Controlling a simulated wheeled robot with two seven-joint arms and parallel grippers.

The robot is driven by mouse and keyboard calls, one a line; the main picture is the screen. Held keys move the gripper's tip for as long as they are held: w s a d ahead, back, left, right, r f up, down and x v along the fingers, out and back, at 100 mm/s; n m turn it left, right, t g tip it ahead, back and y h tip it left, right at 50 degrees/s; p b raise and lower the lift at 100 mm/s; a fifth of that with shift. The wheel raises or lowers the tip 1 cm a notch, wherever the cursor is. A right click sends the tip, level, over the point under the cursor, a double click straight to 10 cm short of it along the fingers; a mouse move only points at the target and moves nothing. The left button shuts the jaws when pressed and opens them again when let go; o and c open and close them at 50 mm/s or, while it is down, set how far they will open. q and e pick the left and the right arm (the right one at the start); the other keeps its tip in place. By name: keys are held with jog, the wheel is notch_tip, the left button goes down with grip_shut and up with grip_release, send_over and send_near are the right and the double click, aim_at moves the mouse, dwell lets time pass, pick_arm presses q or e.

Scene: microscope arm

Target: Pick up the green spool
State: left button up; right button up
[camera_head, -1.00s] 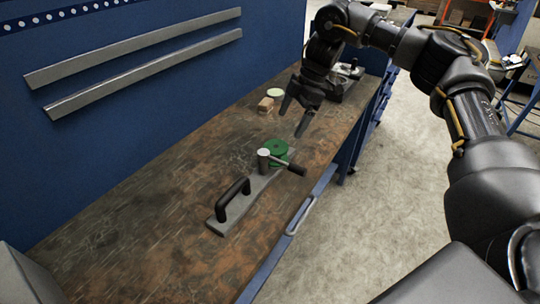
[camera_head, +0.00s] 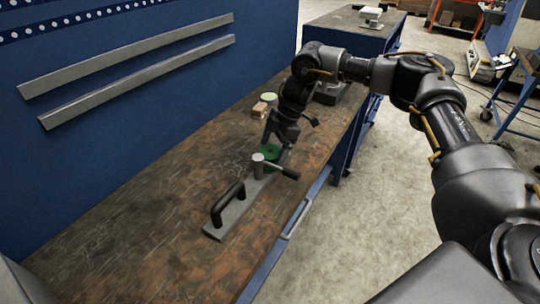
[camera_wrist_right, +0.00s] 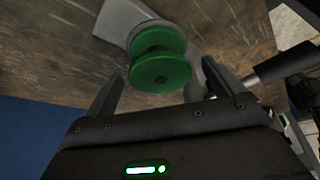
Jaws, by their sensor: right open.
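The green spool (camera_head: 271,152) stands on the far end of a grey metal plate (camera_head: 236,214) on the workbench. In the right wrist view the spool (camera_wrist_right: 160,72) shows its two round green flanges, in front of the space between the fingers. My right gripper (camera_head: 276,146) points down over the spool and partly hides it in the head view. In the right wrist view the right gripper (camera_wrist_right: 160,95) is open, one finger to each side of the spool, with nothing held. My left gripper is not in view.
A metal post with a dark-handled lever (camera_head: 282,170) stands close beside the spool. A black handle (camera_head: 228,202) is on the plate's near end. A small wooden block (camera_head: 261,108) and a pale green disc (camera_head: 269,97) lie farther back. The bench's near left surface is clear.

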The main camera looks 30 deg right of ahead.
jog(key=shift+x, duration=0.9)
jog(key=shift+f, duration=0.15)
jog(key=c, duration=1.1)
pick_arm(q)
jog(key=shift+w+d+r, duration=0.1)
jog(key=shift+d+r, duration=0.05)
pick_arm(e)
jog(key=shift+r, duration=0.6)
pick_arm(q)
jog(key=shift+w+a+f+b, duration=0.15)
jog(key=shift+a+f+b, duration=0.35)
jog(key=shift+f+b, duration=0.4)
pick_arm(e)
jog(key=s+d+r, duration=0.1)
jog(key=s+r, duration=0.3)
jog(key=s+d+r, duration=0.2)
jog(key=s+r, duration=0.1)
jog(key=s, duration=0.1)
jog(key=s+d+r, duration=0.2)
jog(key=s+r, duration=0.2)
jog(key=s, duration=0.1)
jog(key=shift+d+r, duration=0.1)
jog(key=shift+r, duration=0.3)
